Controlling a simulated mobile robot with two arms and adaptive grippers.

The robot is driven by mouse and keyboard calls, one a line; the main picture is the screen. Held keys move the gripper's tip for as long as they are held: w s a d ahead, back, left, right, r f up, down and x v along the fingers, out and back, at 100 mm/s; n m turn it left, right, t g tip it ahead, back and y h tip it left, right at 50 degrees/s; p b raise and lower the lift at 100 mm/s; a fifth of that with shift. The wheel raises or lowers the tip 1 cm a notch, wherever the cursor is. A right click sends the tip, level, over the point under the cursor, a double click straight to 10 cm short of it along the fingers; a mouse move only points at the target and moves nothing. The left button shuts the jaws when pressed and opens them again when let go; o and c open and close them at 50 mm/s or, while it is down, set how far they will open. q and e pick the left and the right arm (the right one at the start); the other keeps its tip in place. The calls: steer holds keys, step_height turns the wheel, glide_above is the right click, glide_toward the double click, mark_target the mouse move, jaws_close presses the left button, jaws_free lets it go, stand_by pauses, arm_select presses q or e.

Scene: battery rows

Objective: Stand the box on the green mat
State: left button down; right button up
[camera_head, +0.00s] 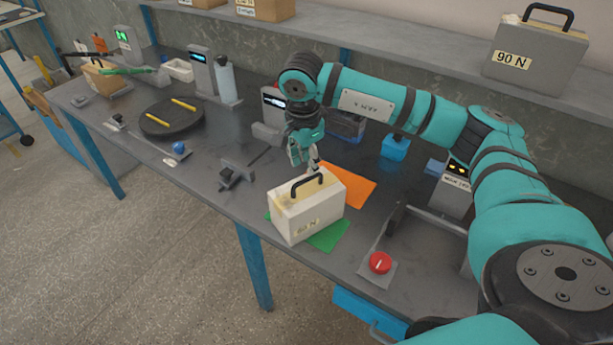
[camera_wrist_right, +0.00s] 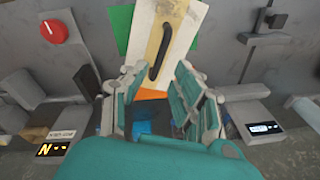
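The box (camera_head: 312,208) is cream-white with a black handle on top and a label on its front. It stands upright over the green mat (camera_head: 328,236), turned at an angle to it. Green shows on two sides; the box's base edge is partly hidden, so I cannot tell whether all of it is on the mat. My right gripper (camera_head: 303,158) is just behind and above the handle. In the right wrist view its fingers (camera_wrist_right: 157,78) are apart and empty, with the box (camera_wrist_right: 145,30) and handle (camera_wrist_right: 165,45) beyond them. My left gripper is not in view.
An orange mat (camera_head: 347,184) lies behind the box. A red button (camera_head: 380,262) and a metal bracket (camera_head: 395,218) stand to the right, a small clamp-like fixture (camera_head: 235,175) to the left. The table's front edge is close to the box. Another 90 N case (camera_head: 535,52) is on the shelf.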

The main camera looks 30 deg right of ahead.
steer(key=r, duration=0.5)
steer(key=shift+s+a, duration=0.25)
